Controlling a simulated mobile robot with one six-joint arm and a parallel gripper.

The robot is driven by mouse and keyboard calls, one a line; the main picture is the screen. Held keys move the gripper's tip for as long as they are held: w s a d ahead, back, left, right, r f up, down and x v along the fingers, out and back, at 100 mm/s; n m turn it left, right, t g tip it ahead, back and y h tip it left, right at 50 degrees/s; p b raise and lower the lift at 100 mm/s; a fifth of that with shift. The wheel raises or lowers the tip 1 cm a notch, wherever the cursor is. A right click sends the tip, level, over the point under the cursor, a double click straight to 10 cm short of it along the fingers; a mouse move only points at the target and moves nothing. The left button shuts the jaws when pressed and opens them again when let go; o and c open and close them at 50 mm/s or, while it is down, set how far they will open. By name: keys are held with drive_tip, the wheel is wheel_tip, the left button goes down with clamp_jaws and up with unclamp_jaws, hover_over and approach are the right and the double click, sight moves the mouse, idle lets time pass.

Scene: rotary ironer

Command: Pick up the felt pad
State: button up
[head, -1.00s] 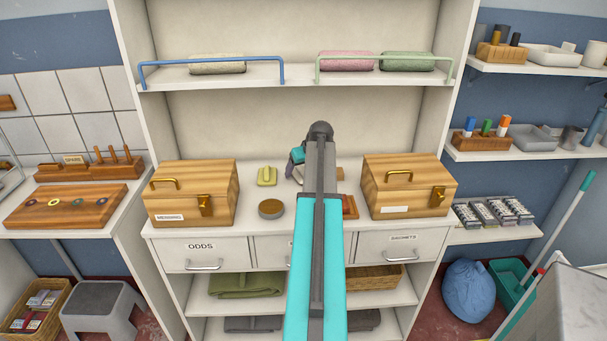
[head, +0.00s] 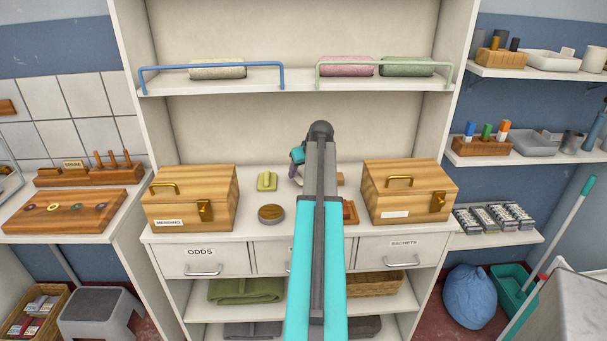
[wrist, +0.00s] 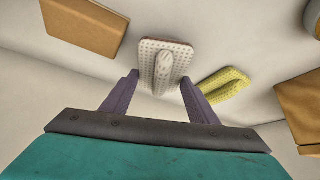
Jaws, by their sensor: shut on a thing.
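The felt pad (wrist: 150,58) is a pale, dotted, rounded pad with a raised grip along its middle, seen in the wrist view. My gripper (wrist: 159,78) is around its near end, one purple finger on each side, shut on it. In the head view my arm hides most of the pad and the fingers. Whether the pad is clear of the counter cannot be told. A similar yellow pad lies beside it, right of the fingers in the wrist view (wrist: 222,86) and left of my arm in the head view (head: 267,181).
Wooden boxes stand on the counter (head: 240,231) at left (head: 190,198) and right (head: 408,192). A round brown tin (head: 271,214) sits near the front. The railed shelf (head: 290,79) above holds rolled cloths. Some counter is free around the yellow pad.

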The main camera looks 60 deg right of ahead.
drive_tip(key=shift+r, duration=0.75)
drive_tip(key=shift+a+r, duration=0.1)
drive_tip(key=shift+a, duration=0.2)
drive_tip(key=s+a+b, duration=0.1)
drive_tip(key=a, duration=0.4)
drive_tip(key=s+a+r+b, duration=0.1)
drive_tip(key=a, duration=0.4)
drive_tip(key=s+a+b, duration=0.1)
drive_tip(key=a, duration=0.4)
drive_tip(key=shift+s+r, duration=0.25)
drive_tip(key=shift+r, duration=0.05)
